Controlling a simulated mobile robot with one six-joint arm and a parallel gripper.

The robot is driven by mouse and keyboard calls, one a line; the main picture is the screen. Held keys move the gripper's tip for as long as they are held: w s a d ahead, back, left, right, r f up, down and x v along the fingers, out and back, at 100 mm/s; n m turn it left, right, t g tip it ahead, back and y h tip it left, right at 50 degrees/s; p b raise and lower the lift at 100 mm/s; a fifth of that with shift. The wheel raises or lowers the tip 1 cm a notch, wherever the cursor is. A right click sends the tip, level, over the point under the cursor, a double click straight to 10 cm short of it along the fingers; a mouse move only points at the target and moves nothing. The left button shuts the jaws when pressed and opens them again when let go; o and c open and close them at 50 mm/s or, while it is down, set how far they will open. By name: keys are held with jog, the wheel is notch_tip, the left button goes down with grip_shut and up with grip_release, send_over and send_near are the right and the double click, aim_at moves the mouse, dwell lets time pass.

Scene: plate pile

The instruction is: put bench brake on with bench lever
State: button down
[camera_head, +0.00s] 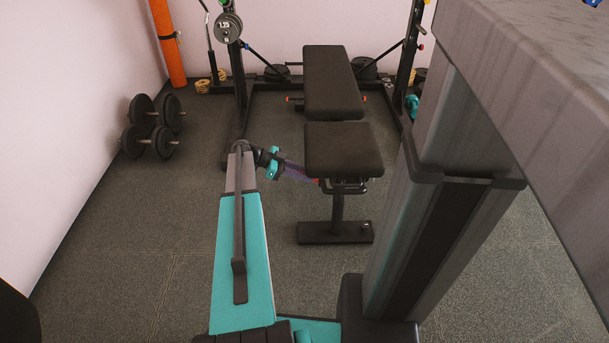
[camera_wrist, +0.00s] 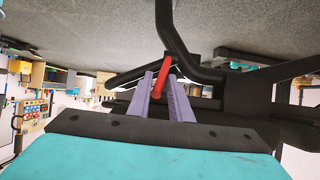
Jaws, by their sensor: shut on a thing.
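The bench (camera_head: 333,81) is black, with a long back pad and a separate seat pad (camera_head: 343,150), on a dark frame. My gripper (camera_head: 309,177) is at the left of the seat's near end, just under the pad. In the wrist view its two purple fingers (camera_wrist: 162,80) are shut on the red bench lever (camera_wrist: 160,86), which shows between them. The lever's attachment lies beside black bent tubes of the bench frame. The brake itself cannot be made out.
A black rack upright (camera_head: 241,90) with weight plates (camera_head: 228,27) stands behind left. Dumbbells (camera_head: 152,125) lie by the left wall, near an orange column (camera_head: 168,45). The grey floor (camera_head: 150,240) left of and in front of the bench is clear.

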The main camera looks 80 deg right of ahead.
jog(key=shift+w+a+f+b, duration=0.15)
jog(key=shift+w+f+b, duration=0.25)
jog(key=shift+f, duration=0.35)
jog(key=shift+w+f+b, duration=0.4)
jog(key=shift+f, duration=0.15)
jog(key=shift+w+f+b, duration=0.3)
jog(key=shift+f+b, duration=0.25)
jog(key=shift+f, duration=0.15)
jog(key=shift+w+f+b, duration=0.25)
jog(key=shift+f+b, duration=0.25)
jog(key=shift+f, duration=0.15)
dwell(0.4)
jog(key=shift+w+f+b, duration=0.1)
jog(key=shift+f+b, duration=1.1)
jog(key=shift+f, duration=0.8)
jog(key=shift+f+b, duration=0.15)
jog(key=shift+b, duration=0.15)
jog(key=c, duration=1.7)
grip_release()
